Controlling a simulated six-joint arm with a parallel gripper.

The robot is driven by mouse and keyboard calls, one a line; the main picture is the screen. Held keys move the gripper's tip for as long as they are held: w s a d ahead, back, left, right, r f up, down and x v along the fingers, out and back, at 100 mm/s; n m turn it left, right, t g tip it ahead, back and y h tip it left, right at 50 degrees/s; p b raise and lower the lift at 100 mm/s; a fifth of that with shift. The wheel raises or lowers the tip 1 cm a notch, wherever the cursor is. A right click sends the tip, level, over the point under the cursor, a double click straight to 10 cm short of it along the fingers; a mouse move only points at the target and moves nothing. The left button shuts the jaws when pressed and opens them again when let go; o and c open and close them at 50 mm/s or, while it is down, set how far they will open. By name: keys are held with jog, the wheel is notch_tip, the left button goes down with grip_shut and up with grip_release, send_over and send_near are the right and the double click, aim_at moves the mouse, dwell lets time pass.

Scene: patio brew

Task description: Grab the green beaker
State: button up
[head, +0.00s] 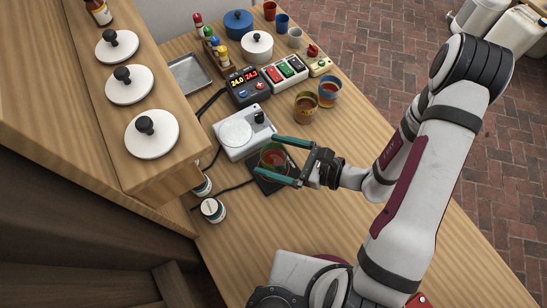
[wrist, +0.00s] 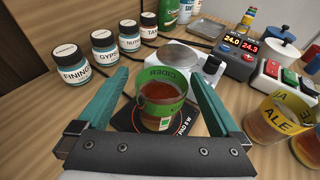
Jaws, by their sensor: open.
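The green beaker (head: 271,159) holds a reddish-brown liquid and stands upright on a dark square mat (head: 268,184). In the wrist view the beaker (wrist: 160,106) has a green band with lettering that seems to read CIDER. My gripper (head: 284,159) is open, with its two teal fingers reaching to either side of the beaker. In the wrist view my gripper (wrist: 165,98) has one finger left and one right of the beaker, with gaps visible on both sides.
A yellow ALE beaker (head: 305,107) and a blue-banded beaker (head: 328,93) stand to the right. Labelled jars (wrist: 72,64) line the left side. The counter front (head: 245,235) is clear.

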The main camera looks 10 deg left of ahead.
aim_at(263, 150)
jog(key=x, duration=0.3)
jog(key=shift+w+a+f, duration=0.15)
jog(key=shift+w+a, duration=0.05)
jog(key=shift+a, duration=0.05)
jog(key=c, duration=1.5)
jog(key=shift+c, duration=0.2)
jog(key=shift+r, duration=0.55)
jog(key=w+d+r, duration=0.1)
jog(key=d+r, duration=0.9)
jog(key=d, duration=0.1)
jog(key=shift+d, duration=0.3)
jog(key=shift+w, duration=0.1)
